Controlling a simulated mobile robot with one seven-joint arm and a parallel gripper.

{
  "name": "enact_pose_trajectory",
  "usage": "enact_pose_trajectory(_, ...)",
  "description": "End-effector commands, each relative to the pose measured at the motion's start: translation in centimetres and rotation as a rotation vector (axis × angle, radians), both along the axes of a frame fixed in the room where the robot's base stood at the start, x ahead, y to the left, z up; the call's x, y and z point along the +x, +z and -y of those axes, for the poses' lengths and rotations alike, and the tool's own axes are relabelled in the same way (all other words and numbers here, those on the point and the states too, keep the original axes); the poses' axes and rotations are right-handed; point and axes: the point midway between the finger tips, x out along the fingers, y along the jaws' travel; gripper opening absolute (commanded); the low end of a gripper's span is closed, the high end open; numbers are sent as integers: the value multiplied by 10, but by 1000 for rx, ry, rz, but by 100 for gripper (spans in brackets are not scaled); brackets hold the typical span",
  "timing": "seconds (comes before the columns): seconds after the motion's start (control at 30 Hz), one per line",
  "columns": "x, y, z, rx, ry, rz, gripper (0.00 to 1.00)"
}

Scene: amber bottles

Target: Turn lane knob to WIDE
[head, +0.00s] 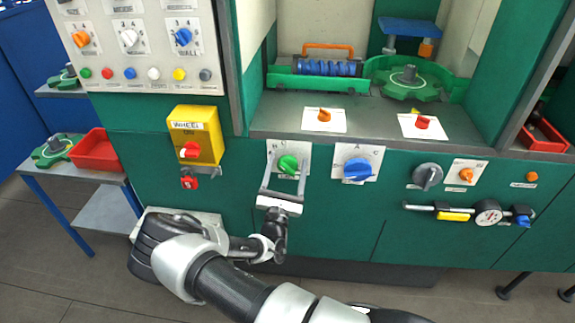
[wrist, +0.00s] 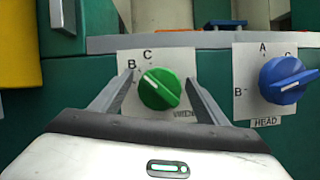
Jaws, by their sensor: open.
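My gripper (head: 288,160) is open, with one finger on each side of a green knob (head: 288,165). In the wrist view the knob (wrist: 161,89) sits between the fingers on a white plate. I cannot tell whether the fingers touch it. Its white pointer line points up and left, towards the letters B and C. A label at its lower right is partly hidden by a finger and hard to read. No label reading LANE or WIDE is legible. An orange knob (head: 324,115) and a red knob (head: 421,122) sit on white plates on the ledge, their labels too small to read.
A blue knob (head: 357,169) marked HEAD is right of the green one. A yellow box (head: 195,135) marked WHEEL with a red knob is left. A grey knob (head: 427,176) and a rail with a gauge (head: 488,212) are farther right. Another knob panel (head: 140,50) is upper left.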

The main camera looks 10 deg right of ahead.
Motion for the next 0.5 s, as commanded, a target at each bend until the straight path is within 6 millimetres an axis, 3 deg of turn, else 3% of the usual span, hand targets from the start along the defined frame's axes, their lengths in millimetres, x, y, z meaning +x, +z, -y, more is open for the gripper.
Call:
enact_pose_trajectory(0.2,0,0,0,0,0,0,68)
enact_pose_trajectory(0.43,0,0,0,0,-1,0,29)
enact_pose_trajectory(0.5,0,0,0,0,-1,0,27)
